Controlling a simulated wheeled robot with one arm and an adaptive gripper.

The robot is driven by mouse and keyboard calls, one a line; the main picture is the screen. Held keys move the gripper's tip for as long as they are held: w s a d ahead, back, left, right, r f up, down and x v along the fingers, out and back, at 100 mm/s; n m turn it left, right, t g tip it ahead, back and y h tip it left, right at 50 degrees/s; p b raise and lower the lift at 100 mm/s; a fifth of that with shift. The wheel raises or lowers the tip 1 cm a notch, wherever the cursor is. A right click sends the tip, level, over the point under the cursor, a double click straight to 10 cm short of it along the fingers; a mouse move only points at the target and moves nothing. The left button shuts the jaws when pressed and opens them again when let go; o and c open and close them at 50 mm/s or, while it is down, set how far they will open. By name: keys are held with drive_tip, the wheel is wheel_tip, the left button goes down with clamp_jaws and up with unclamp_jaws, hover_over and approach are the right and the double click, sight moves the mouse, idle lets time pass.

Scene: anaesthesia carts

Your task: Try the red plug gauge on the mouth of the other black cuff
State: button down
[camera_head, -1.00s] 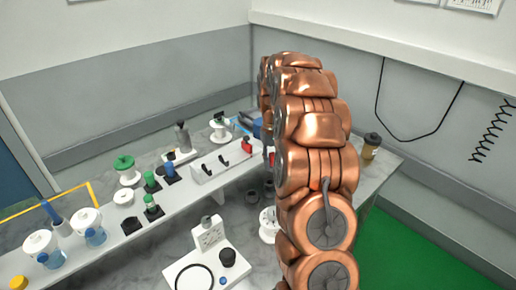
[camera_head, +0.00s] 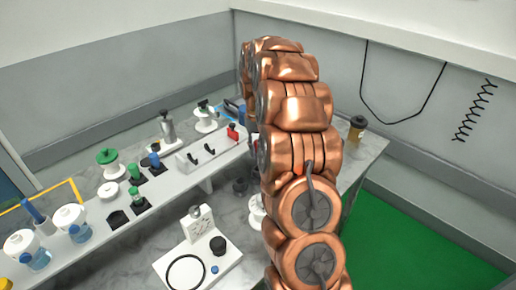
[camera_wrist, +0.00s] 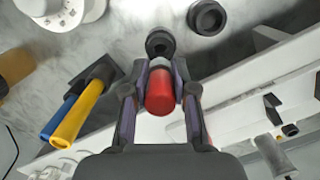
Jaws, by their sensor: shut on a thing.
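In the wrist view my gripper (camera_wrist: 161,72) is shut on the red plug gauge (camera_wrist: 160,95), its fingers on either side of it. One black cuff (camera_wrist: 160,41) is just beyond the fingertips, in line with the gauge. I cannot tell whether the gauge touches its mouth. A second black cuff (camera_wrist: 208,17) stands apart to the upper right, its round mouth showing.
In the wrist view, blue and yellow handles (camera_wrist: 78,115) lie left of my gripper, and a white shelf (camera_wrist: 240,85) runs close on the right. In the head view, a white board (camera_head: 172,262) with a black ring is in front and a brown jar (camera_head: 356,128) is at the right.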

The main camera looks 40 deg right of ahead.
sight(258, 158)
drive_tip(key=shift+f+b, duration=1.3)
drive_tip(key=shift+f, duration=1.2)
drive_tip(key=shift+f+b, duration=0.25)
drive_tip(key=shift+b, duration=0.2)
idle(1.5)
drive_tip(key=shift+r, duration=0.15)
drive_tip(key=shift+r+p, duration=0.3)
drive_tip(key=shift+r, duration=3.1)
drive_tip(key=shift+s, duration=0.1)
